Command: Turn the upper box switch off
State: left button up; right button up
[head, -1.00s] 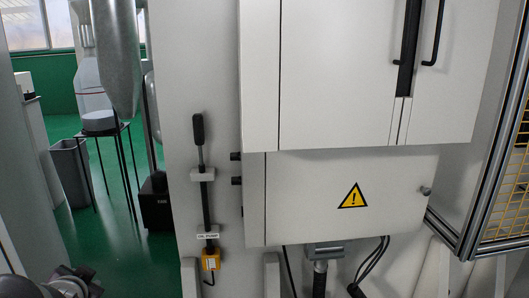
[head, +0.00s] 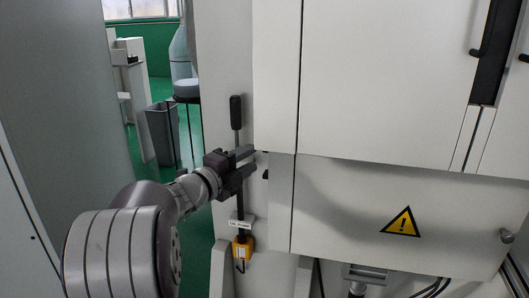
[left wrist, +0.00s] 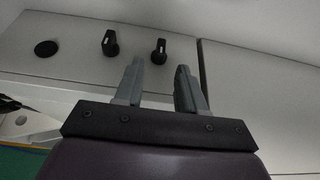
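The upper box switch is a small black knob with a white mark; in the left wrist view the upper switch (left wrist: 159,49) sits between and just beyond the two grey fingertips. A similar lower switch (left wrist: 110,43) is left of it in that view. In the head view the lower switch (head: 266,174) shows on the box's left side, with the upper one mostly hidden by the fingers. My left gripper (head: 252,161) is open at the box's side; it also shows in the left wrist view (left wrist: 158,68). I see no contact with the knob. My right gripper is not in view.
A pump lever (head: 236,112) stands close behind my left gripper, with a yellow block (head: 243,249) below. The box front (head: 350,215) carries a warning sign (head: 401,222). A black round fitting (left wrist: 47,48) is on the switch panel. A bin (head: 162,135) stands farther back.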

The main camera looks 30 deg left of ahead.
aim_at(263, 150)
pick_arm(q)
jog(key=w, duration=0.5)
jog(key=shift+w+d, duration=0.4)
grip_shut()
jog(key=r+n+g+p, duration=0.1)
jog(key=g+p, duration=0.2)
jog(key=p, duration=1)
jog(key=r+n+g+p, duration=0.1)
jog(key=g+p, duration=0.2)
jog(key=p, duration=1)
jog(key=r+g+p, duration=0.2)
jog(key=g+p, duration=0.1)
jog(key=p, duration=1.1)
jog(key=shift+w+n, duration=0.25)
jog(key=shift+n, duration=0.15)
jog(key=shift+w+a+f+n+g+h+p, duration=0.1)
jog(key=shift+w+f+n+g+h+p, duration=0.2)
jog(key=shift+g+p, duration=0.75)
jog(key=shift+w+a+f+n+g+h+p, duration=0.1)
jog(key=shift+w+f+n+g+h+p, duration=0.3)
jog(key=shift+g, duration=1.15)
jog(key=shift+w+a+f+n+g+h+p, duration=0.1)
jog(key=shift+f+n+g+p, duration=0.1)
jog(key=shift+g+p, duration=0.95)
jog(key=shift+g, duration=0.25)
